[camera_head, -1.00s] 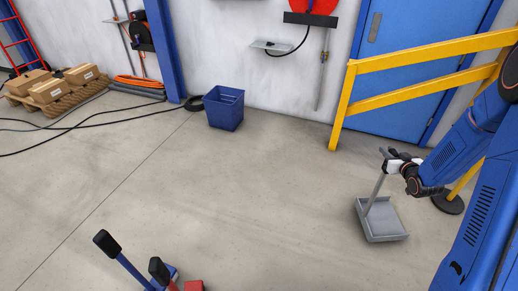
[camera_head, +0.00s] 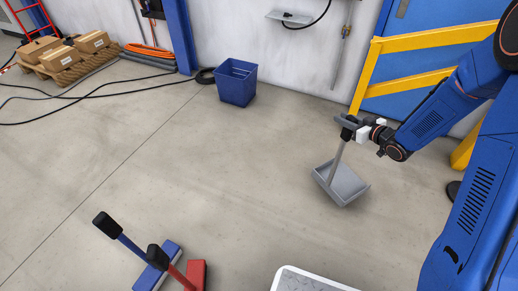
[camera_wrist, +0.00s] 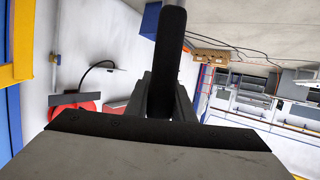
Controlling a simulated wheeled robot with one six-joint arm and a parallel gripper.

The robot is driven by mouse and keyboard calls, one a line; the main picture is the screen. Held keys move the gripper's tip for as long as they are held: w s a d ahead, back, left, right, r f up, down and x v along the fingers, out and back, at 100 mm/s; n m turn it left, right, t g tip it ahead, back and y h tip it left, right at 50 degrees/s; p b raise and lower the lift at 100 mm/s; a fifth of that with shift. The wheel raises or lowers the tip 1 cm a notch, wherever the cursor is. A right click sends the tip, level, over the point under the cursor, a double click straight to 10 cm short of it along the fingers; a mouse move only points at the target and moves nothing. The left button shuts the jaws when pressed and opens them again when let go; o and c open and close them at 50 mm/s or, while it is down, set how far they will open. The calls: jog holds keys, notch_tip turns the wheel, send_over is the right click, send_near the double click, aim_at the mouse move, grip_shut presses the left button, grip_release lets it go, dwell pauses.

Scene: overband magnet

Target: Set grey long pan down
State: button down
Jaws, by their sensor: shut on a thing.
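The grey long pan (camera_head: 346,187) is a shallow grey tray on a long upright handle, at the right in the head view. My gripper (camera_head: 352,128) is shut on the top of its handle. The pan hangs below my gripper and looks slightly tilted. I cannot tell for sure whether its underside touches the floor. In the wrist view, a dark grip (camera_wrist: 168,62) stands between the fingers of my gripper (camera_wrist: 160,97); the tray itself is out of sight there.
A blue bin (camera_head: 237,82) stands by the wall. Blue (camera_head: 158,266) and red (camera_head: 196,273) long-handled tools stand at the lower left. A white-edged plate (camera_head: 305,280) shows at the bottom. A yellow barrier (camera_head: 425,43) is behind my arm. The middle floor is clear.

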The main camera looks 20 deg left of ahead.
jog(key=s+a+r+n+g+y, duration=0.1)
jog(key=s+a+n+g, duration=0.5)
jog(key=s+a, duration=0.75)
jog(key=s+a+r+n+g+y, duration=0.1)
jog(key=s+a+n+g, duration=0.5)
jog(key=s+a, duration=0.75)
notch_tip(320, 180, down, 8)
jog(key=s+d+m+g, duration=0.1)
jog(key=s+d, duration=0.1)
jog(key=shift+s+d+f, duration=0.15)
jog(key=shift+d+f, duration=0.05)
jog(key=c, duration=1.4)
grip_release()
jog(key=shift+c, duration=0.2)
jog(key=v, duration=1.7)
jog(key=shift+d+f, duration=0.25)
